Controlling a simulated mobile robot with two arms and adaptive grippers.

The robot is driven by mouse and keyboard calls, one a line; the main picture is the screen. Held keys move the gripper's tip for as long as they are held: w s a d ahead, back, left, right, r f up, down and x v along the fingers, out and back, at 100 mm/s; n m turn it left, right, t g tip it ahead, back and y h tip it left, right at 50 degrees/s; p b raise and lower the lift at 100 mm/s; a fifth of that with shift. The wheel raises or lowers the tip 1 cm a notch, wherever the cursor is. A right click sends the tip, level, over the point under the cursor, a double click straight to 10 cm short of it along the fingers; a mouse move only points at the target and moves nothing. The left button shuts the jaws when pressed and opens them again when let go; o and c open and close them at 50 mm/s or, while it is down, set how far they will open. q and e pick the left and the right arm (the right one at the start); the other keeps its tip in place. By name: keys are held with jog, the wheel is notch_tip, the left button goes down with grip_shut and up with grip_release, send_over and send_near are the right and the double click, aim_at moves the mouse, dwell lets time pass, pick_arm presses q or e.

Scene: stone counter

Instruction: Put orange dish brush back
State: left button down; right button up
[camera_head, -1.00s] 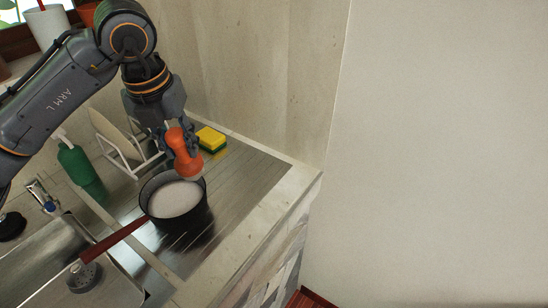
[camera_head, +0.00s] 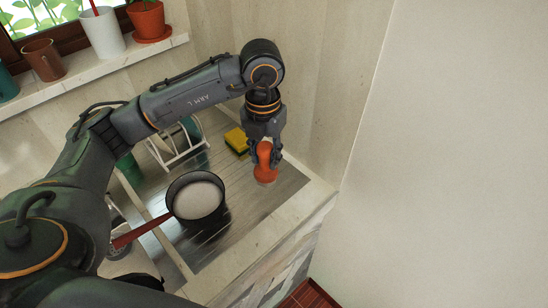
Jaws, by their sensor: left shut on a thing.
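The orange dish brush (camera_head: 264,164) is upright in my left gripper (camera_head: 265,148), which is shut on its upper part. The brush is over the back right part of the metal drainboard (camera_head: 235,215), to the right of the pot and the sponge. Its lower end is at or just above the drainboard; I cannot tell whether it touches. My right gripper is not in view.
A dark pot (camera_head: 197,200) with a pale inside and a red handle (camera_head: 140,231) stands left of the brush. A yellow and green sponge (camera_head: 237,141) lies behind. A white dish rack (camera_head: 180,150) stands further left.

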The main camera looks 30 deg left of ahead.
pick_arm(q)
jog(key=w+f+p, duration=0.1)
jog(key=w+f, duration=0.1)
jog(key=f, duration=0.1)
jog(key=w+a+f+p, duration=0.1)
jog(key=w+f, duration=0.1)
jog(key=f, duration=0.1)
jog(key=w+a+f+p, duration=0.1)
jog(key=w+f, duration=0.2)
jog(key=f, duration=0.1)
jog(key=shift+a, duration=0.15)
jog(key=shift+f, duration=0.2)
jog(key=c, duration=1)
grip_release()
jog(key=shift+o, duration=0.2)
jog(key=shift+r, duration=0.15)
